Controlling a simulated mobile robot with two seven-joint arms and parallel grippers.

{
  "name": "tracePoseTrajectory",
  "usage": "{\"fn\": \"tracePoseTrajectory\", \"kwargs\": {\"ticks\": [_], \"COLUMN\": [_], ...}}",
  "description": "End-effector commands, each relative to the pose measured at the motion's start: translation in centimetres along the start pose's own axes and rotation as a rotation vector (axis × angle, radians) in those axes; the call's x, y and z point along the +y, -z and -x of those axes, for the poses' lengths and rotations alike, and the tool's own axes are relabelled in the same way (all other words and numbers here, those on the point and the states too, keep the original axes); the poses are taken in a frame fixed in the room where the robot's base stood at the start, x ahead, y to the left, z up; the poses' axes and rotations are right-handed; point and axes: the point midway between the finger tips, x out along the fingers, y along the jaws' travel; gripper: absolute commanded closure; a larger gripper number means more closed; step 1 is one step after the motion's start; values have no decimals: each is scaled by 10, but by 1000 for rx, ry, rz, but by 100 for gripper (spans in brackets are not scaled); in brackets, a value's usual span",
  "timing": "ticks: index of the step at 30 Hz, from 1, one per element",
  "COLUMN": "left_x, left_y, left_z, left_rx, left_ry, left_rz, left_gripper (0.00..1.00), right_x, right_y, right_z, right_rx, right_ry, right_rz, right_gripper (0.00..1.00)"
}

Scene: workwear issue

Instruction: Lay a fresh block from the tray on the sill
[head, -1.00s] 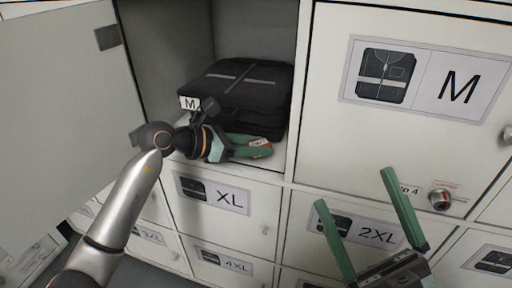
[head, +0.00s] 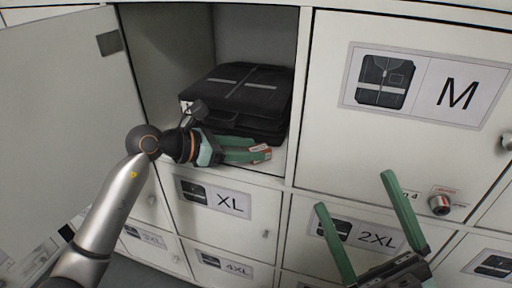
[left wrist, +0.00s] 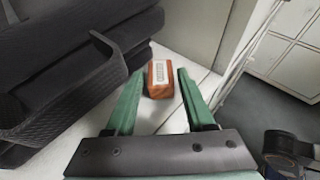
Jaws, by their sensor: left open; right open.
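A small orange-brown block (left wrist: 160,79) with a white printed label lies on the floor of the open locker near its front sill (left wrist: 192,84). It also shows in the head view (head: 263,149). My left gripper (head: 258,152) is open, low at the locker's front. In the left wrist view its green fingertips (left wrist: 161,72) stand on either side of the block, with a gap visible on the right. My right gripper (head: 358,190) is open and empty in front of the closed lockers. No tray is in view.
Folded black workwear (head: 240,90) with grey strips is stacked in the locker, close to my left gripper. The open door (head: 60,110) stands at left. Closed lockers marked M (head: 425,75), XL (head: 228,200) and 2XL (head: 370,232) surround the opening.

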Motion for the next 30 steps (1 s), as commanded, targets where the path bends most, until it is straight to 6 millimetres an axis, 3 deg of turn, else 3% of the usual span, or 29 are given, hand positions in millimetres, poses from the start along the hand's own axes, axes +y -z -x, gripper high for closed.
{"fn": "tracePoseTrajectory", "kwargs": {"ticks": [3, 9, 16, 19, 22, 25, 27, 30], "left_x": [1, 0, -2, -15, -51, -108, -144, -178], "left_y": [-1, -1, 0, 2, 2, -6, -17, -33], "left_z": [30, 70, 93, 92, 86, 88, 100, 127], "left_rx": [3, 4, -2, -30, -116, -264, -381, -533], "left_ry": [-4, -2, 4, 44, 150, 332, 469, 655], "left_rz": [-2, -1, 3, 39, 149, 369, 566, 870], "left_gripper": [46, 46, 46, 46, 46, 46, 46, 46], "right_x": [4, 9, 9, 9, 9, 9, 9, 8], "right_y": [6, 11, 12, 12, 12, 12, 12, 12], "right_z": [-6, -11, -12, -12, -12, -11, -11, -11], "right_rx": [5, 7, 5, 5, 4, 4, 4, 4], "right_ry": [-7, -13, -10, -10, -10, -10, -10, -9], "right_rz": [10, 25, 32, 33, 32, 32, 31, 30], "right_gripper": [4, 4, 4, 4, 4, 4, 4, 4]}}
